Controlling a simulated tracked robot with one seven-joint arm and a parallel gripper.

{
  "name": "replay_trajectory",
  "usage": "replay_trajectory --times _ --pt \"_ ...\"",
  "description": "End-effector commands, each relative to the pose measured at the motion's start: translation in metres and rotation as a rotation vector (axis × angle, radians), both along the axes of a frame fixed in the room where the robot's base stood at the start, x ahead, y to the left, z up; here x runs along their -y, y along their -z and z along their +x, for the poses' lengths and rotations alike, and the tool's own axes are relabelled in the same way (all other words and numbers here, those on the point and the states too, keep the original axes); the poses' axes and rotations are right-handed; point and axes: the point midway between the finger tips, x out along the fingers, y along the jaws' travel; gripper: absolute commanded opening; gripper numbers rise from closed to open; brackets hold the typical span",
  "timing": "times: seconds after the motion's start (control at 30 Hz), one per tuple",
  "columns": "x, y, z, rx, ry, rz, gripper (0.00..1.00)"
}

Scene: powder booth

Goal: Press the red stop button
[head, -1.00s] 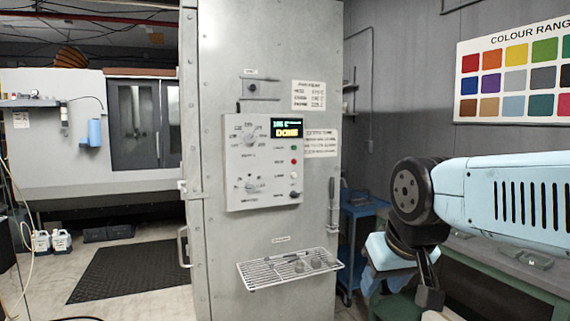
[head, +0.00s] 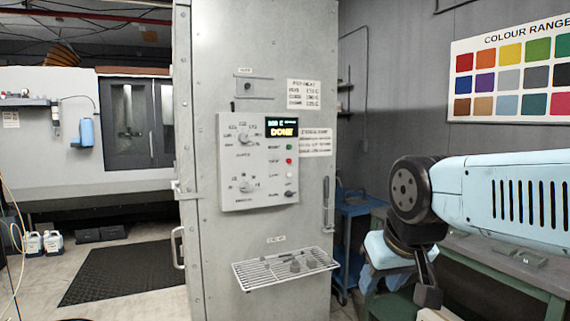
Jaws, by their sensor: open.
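The red stop button (head: 289,161) is a small round button on the right side of a pale control panel (head: 230,195). A green button (head: 289,147) is just above it and a white one (head: 289,175) just below. The panel is on the front of a tall grey cabinet (head: 255,45), and its display (head: 282,127) reads DONE.
A vertical handle (head: 326,205) is on the cabinet's right edge. A blue cart (head: 352,209) and a green-framed bench (head: 520,268) stand to the right. A black mat (head: 120,273) lies on the left floor.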

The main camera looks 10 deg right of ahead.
Motion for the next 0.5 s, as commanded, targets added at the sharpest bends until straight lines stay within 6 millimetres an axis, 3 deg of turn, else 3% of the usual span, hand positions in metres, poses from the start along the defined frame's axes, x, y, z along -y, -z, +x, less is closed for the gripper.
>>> replay_trajectory --times 0.07,0.43,0.5 --pt "0.0000 0.0000 0.0000 0.000 0.000 0.000 0.36" --pt "0.0000 0.0000 0.0000 0.000 0.000 0.000 0.00" --pt "0.0000 0.0000 0.0000 0.000 0.000 0.000 0.00"
